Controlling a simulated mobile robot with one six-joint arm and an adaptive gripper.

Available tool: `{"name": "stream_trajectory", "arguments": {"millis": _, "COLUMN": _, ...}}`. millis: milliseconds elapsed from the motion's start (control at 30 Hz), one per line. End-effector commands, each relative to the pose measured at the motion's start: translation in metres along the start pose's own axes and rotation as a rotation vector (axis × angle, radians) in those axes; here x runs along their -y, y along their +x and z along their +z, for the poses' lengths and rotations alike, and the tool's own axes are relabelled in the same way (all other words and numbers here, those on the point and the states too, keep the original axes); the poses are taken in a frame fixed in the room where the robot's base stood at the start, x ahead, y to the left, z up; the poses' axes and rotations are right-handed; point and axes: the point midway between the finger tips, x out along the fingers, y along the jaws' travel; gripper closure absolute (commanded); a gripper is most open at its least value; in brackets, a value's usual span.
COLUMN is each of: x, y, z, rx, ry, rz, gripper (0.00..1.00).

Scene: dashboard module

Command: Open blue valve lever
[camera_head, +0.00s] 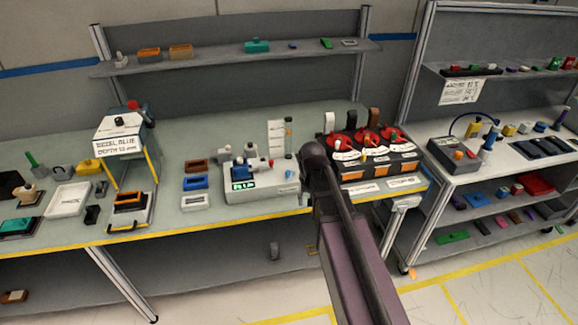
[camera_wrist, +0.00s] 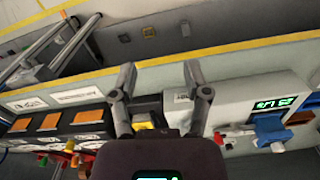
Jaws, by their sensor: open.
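A white module (camera_head: 262,188) with a lit green display stands on the bench in the head view. A blue part (camera_head: 239,165), likely the blue valve lever, sits on it among grey and red fittings; its exact shape is unclear. In the wrist view the blue part (camera_wrist: 270,128) is at the right, beside the display (camera_wrist: 275,104). My gripper (camera_wrist: 160,74) is open, its two fingers apart with nothing held. It is to the left of the blue part in the wrist view and not touching it. In the head view my arm hides the gripper.
A black panel (camera_head: 381,166) with red round valves and orange labels stands right of the module; it fills the wrist view's left side (camera_wrist: 70,125). A yellow part (camera_wrist: 144,124) shows between my fingers. Blue and orange trays (camera_head: 195,183) lie left of the module.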

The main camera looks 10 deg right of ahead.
Motion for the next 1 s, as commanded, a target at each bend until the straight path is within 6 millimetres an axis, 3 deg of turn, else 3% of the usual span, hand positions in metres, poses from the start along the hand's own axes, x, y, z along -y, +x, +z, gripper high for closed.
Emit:
{"name": "stream_trajectory", "arguments": {"millis": 33, "x": 0.006, "y": -0.019, "z": -0.023, "rx": 0.0, "ry": 0.011, "rz": 0.0, "gripper": 0.39}}
{"name": "stream_trajectory", "arguments": {"millis": 500, "x": 0.05, "y": -0.096, "z": -0.144, "rx": 0.0, "ry": 0.12, "rz": -0.001, "gripper": 0.39}}
{"name": "stream_trajectory", "arguments": {"millis": 700, "x": 0.06, "y": -0.109, "z": -0.168, "rx": 0.0, "ry": 0.147, "rz": -0.001, "gripper": 0.39}}
{"name": "stream_trajectory", "arguments": {"millis": 1000, "x": 0.062, "y": -0.109, "z": -0.171, "rx": 0.0, "ry": 0.153, "rz": -0.001, "gripper": 0.39}}
